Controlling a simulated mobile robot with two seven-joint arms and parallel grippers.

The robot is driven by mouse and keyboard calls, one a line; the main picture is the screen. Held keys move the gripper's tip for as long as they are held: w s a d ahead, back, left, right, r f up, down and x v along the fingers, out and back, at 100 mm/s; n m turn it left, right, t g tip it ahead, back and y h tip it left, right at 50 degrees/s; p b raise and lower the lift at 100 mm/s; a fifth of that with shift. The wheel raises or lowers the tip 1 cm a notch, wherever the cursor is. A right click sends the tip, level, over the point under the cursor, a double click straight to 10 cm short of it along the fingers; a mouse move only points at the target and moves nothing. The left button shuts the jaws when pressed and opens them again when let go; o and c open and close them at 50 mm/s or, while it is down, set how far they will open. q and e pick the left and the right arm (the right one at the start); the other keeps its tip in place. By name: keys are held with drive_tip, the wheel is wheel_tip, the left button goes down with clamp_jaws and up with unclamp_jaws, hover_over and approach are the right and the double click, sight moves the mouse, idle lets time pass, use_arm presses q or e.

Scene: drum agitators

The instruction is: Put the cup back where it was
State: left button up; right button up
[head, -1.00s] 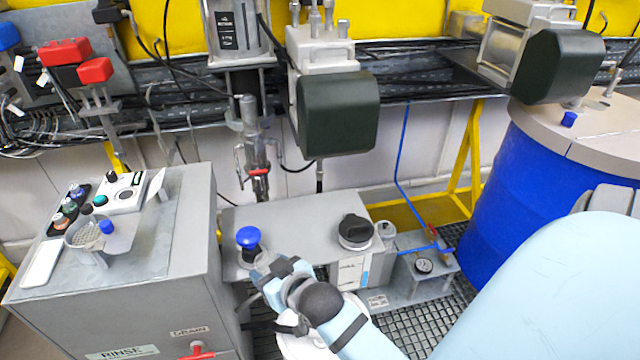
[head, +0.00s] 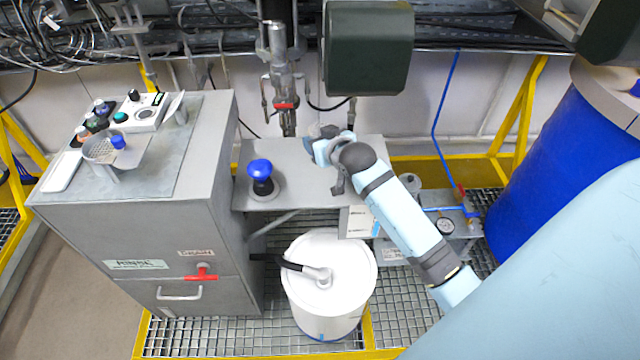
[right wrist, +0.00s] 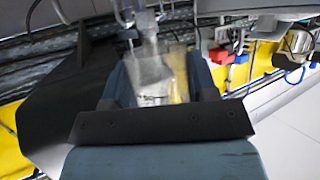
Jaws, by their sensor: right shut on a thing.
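The cup (right wrist: 165,80) is a clear, see-through vessel between the fingers of my right gripper in the right wrist view. My right gripper (right wrist: 160,85) is shut on it. In the head view my right gripper (head: 326,143) is over the back of the grey shelf (head: 300,172), right of the blue-topped knob (head: 260,172). The cup cannot be made out there. My left gripper is not in view.
A grey cabinet (head: 230,180) stands left of the shelf, with a round perforated holder (head: 100,150) and small bottles on top. A vertical valve pipe (head: 280,80) and a dark motor box (head: 368,48) hang behind. A white drum (head: 330,260) stands below.

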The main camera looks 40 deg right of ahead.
sight(320, 190)
wheel_tip(320, 190, down, 15)
drive_tip(key=shift+f, duration=0.2)
idle(0.3)
drive_tip(key=shift+f, duration=0.15)
drive_tip(key=o, duration=0.9)
drive_tip(key=shift+o, duration=0.2)
drive_tip(key=shift+s+r, duration=0.25)
drive_tip(key=shift+s, duration=0.05)
drive_tip(key=d+v, duration=0.1)
drive_tip(key=v, duration=1)
drive_tip(key=s+a+f+n+g+y, duration=0.1)
drive_tip(key=s+a+f, duration=0.3)
drive_tip(key=s+a, duration=0.4)
drive_tip(key=s+a+f+n+g+y, duration=0.1)
drive_tip(key=s+a+f+n+y, duration=0.2)
drive_tip(key=s+a, duration=0.5)
drive_tip(key=shift+a+f+y, duration=0.3)
drive_tip(key=shift+a+f, duration=0.15)
drive_tip(key=shift+a, duration=0.25)
